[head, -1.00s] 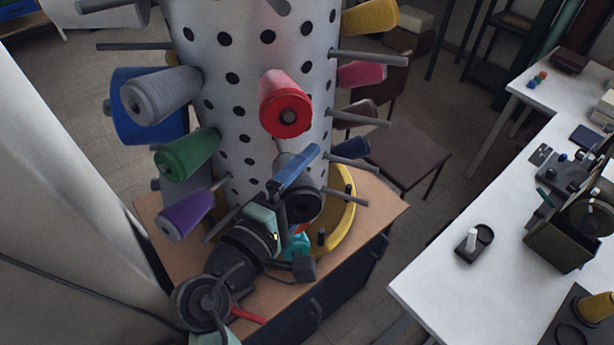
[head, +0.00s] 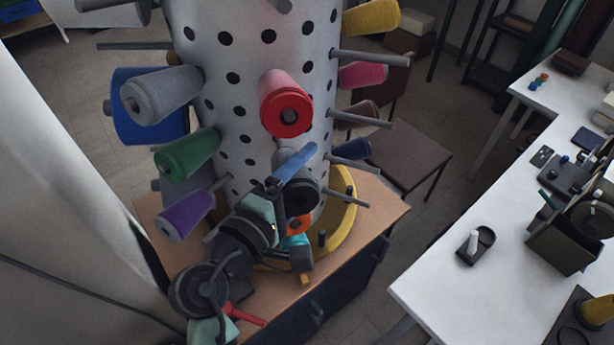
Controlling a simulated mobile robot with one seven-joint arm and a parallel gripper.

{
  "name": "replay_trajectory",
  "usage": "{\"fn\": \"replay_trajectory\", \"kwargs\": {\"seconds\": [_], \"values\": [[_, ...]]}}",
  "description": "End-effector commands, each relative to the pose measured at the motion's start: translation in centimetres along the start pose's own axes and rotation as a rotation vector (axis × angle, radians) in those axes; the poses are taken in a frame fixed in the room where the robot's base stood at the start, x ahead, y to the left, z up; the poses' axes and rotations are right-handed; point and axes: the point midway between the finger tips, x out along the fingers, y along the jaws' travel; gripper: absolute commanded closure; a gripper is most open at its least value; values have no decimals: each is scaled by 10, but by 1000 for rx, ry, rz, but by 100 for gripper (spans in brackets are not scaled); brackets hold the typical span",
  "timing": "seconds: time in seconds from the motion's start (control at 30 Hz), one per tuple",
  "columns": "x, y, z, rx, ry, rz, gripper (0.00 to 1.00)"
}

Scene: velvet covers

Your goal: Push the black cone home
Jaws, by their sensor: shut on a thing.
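The black cone (head: 303,197) is low on the front of the white perforated column, with its dark round end facing me. My gripper (head: 287,188) is at this cone, shut on it, with a blue finger lying across its upper side. My wrist and arm come up from the lower left and cover part of the cone. The peg behind it is hidden, so I cannot tell how far on the cone sits.
A red cone (head: 286,105) sits above, with green (head: 188,155) and purple (head: 186,216) cones to the left. Bare pegs (head: 347,196) stick out at right. A yellow ring (head: 345,215) surrounds the column's foot. A white table (head: 430,270) stands at right.

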Motion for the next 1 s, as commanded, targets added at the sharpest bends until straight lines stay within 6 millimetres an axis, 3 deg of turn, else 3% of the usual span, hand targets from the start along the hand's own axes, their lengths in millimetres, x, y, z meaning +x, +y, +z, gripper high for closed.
{"fn": "replay_trajectory", "kwargs": {"seconds": [1.0], "values": [[28,-2,-30,0,2,-3,79]]}}
